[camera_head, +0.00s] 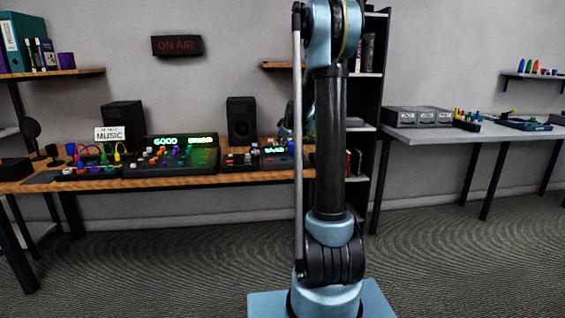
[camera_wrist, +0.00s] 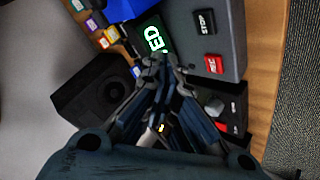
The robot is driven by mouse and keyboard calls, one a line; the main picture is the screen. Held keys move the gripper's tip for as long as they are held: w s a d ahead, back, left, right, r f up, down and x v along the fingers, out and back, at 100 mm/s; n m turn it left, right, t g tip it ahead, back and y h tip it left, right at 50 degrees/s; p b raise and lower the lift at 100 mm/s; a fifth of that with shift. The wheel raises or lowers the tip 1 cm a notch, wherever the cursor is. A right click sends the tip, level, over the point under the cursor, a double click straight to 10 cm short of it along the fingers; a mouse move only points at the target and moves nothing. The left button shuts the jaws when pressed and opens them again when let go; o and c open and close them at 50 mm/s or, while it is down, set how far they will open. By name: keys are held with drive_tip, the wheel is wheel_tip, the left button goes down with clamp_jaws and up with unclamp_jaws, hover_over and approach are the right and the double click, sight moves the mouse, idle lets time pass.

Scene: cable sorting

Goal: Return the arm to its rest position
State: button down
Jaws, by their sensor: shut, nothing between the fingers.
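My arm stands upright from its blue base in the middle of the head view. Its column and upper joint hide part of the wooden desk (camera_head: 200,180) and the shelf unit behind. In the wrist view my gripper (camera_wrist: 163,66) is shut and empty. Its fingers point towards a grey device (camera_wrist: 222,45) with a STOP key and a red key, and a lit green screen (camera_wrist: 154,38). The fingertips overlap the device's edge in the picture; I cannot tell how far above it they are. In the head view the gripper is mostly hidden behind the arm column.
A black speaker (camera_head: 241,121) stands at the desk's back, left of my arm. A mixing console (camera_head: 172,156) and a MUSIC sign (camera_head: 110,134) are further left. A grey table (camera_head: 460,135) on the right carries a silver box (camera_head: 418,117). The carpet in front is clear.

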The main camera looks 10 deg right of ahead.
drive_tip(key=s+m+g, duration=0.3)
drive_tip(key=s+m, duration=0.2)
drive_tip(key=s, duration=2.5)
drive_tip(key=s+f+m+g, duration=0.1)
drive_tip(key=s+f, duration=0.3)
drive_tip(key=s, duration=0.4)
drive_tip(key=s+f+m+g+h, duration=0.1)
drive_tip(key=s+f+m, duration=0.2)
drive_tip(key=s, duration=0.6)
drive_tip(key=s+f+m+g+h, duration=0.1)
drive_tip(key=s+f, duration=0.3)
drive_tip(key=s, duration=0.5)
drive_tip(key=shift+d+f+m+g, duration=0.3)
drive_tip(key=shift+d+m+g, duration=0.1)
drive_tip(key=shift+m, duration=0.2)
drive_tip(key=shift+s, duration=0.1)
